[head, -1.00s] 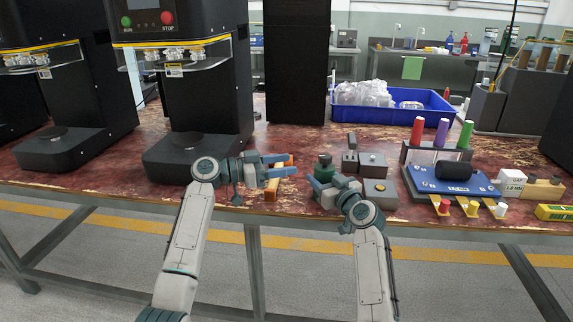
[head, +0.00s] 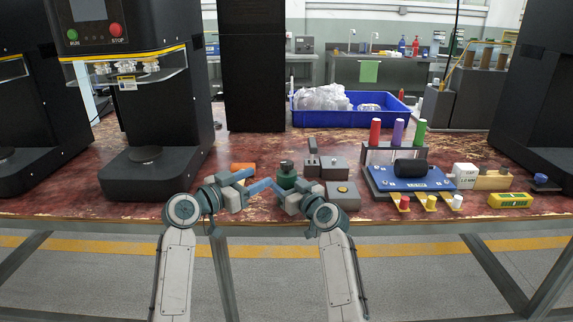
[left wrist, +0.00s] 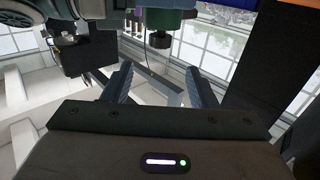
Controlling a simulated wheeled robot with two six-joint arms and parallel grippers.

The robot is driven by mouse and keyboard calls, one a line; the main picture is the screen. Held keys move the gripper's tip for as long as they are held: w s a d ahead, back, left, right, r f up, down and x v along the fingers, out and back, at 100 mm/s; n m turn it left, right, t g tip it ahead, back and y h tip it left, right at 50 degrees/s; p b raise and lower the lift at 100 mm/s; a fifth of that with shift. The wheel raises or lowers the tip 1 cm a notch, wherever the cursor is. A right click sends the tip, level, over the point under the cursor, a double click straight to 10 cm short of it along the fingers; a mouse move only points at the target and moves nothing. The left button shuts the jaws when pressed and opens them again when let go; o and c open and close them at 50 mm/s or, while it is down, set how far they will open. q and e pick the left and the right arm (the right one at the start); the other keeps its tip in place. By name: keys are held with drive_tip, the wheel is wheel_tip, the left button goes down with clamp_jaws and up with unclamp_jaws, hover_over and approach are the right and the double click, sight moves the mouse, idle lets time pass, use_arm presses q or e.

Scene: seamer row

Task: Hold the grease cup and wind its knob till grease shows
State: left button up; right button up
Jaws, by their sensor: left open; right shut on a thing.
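The grease cup (head: 287,181) has a green body and a dark knob (head: 287,166) on top. It stands upright above the front of the worn red table. My right gripper (head: 281,189) is shut on its body and partly hides it. My left gripper (head: 261,179) is open and empty just left of the cup, its fingers pointing towards it. In the left wrist view, which is upside down, the green cup (left wrist: 163,18) and its dark knob (left wrist: 160,40) show beyond the open fingers (left wrist: 158,70). I see no grease.
Grey blocks (head: 343,194) stand right of the cup. Farther right are a blue plate (head: 408,184), coloured cylinders (head: 397,132) and a yellow box (head: 509,200). An orange block (head: 243,166) lies behind my left gripper. A blue bin (head: 350,114) stands at the back, a black machine (head: 150,185) left.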

sight(282, 166)
use_arm(q)
drive_tip(key=x, duration=1.1)
drive_tip(key=shift+w+d, duration=0.25)
drive_tip(key=c, duration=1)
drive_tip(key=shift+o, duration=0.2)
drive_tip(key=shift+g, duration=0.3)
